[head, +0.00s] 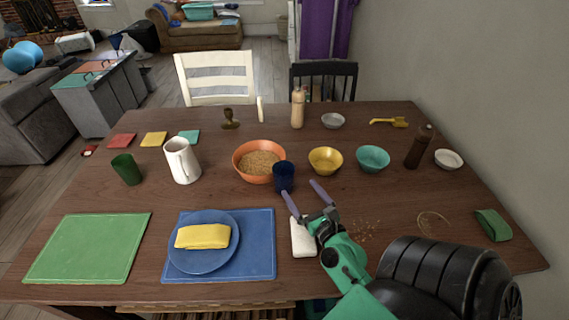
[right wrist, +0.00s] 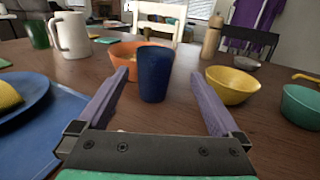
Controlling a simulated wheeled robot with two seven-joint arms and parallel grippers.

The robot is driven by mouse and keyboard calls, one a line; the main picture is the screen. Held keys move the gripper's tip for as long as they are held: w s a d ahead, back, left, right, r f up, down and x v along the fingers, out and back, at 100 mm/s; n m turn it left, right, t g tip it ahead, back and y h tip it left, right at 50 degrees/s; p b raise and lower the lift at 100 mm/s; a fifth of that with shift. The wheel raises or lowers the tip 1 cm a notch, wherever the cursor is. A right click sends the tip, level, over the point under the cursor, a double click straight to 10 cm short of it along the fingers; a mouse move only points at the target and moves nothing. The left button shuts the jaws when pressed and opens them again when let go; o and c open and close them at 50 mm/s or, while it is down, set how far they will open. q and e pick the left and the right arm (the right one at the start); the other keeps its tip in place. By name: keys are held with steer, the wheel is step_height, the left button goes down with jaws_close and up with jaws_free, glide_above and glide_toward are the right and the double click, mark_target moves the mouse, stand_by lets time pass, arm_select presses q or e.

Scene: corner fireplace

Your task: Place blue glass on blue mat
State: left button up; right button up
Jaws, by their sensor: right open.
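The blue glass (head: 284,177) stands upright on the table in front of the orange bowl. My right gripper (head: 304,188) is open, with the glass just beyond its fingertips. In the right wrist view the glass (right wrist: 155,74) shows between the two purple fingers, a little ahead of them. The blue mat (head: 262,262) lies at the front of the table, left of my right gripper. A blue plate (head: 205,265) with a folded yellow cloth (head: 203,236) sits on the mat. My left gripper is not in view.
The orange bowl (head: 240,163) is close behind the glass. A white pitcher (head: 182,160) and green glass (head: 126,169) stand left. Yellow (head: 326,160) and teal (head: 373,158) bowls stand right. A white block (head: 303,240) lies beside the mat. A green mat (head: 88,248) lies front left.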

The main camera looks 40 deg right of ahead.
steer(key=p, duration=0.2)
glide_toward(279, 163)
steer(key=w, duration=0.3)
steer(key=x, duration=0.4)
steer(key=p+x, duration=0.1)
steer(key=x, duration=0.1)
steer(key=shift+w+d+f, duration=0.1)
steer(key=shift+w+d, duration=0.2)
steer(key=shift+d, duration=0.2)
steer(key=shift+w+f, duration=0.15)
steer(key=shift+w, duration=0.1)
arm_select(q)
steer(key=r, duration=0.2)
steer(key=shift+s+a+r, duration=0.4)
arm_select(e)
steer(key=shift+s, duration=0.1)
jaws_close()
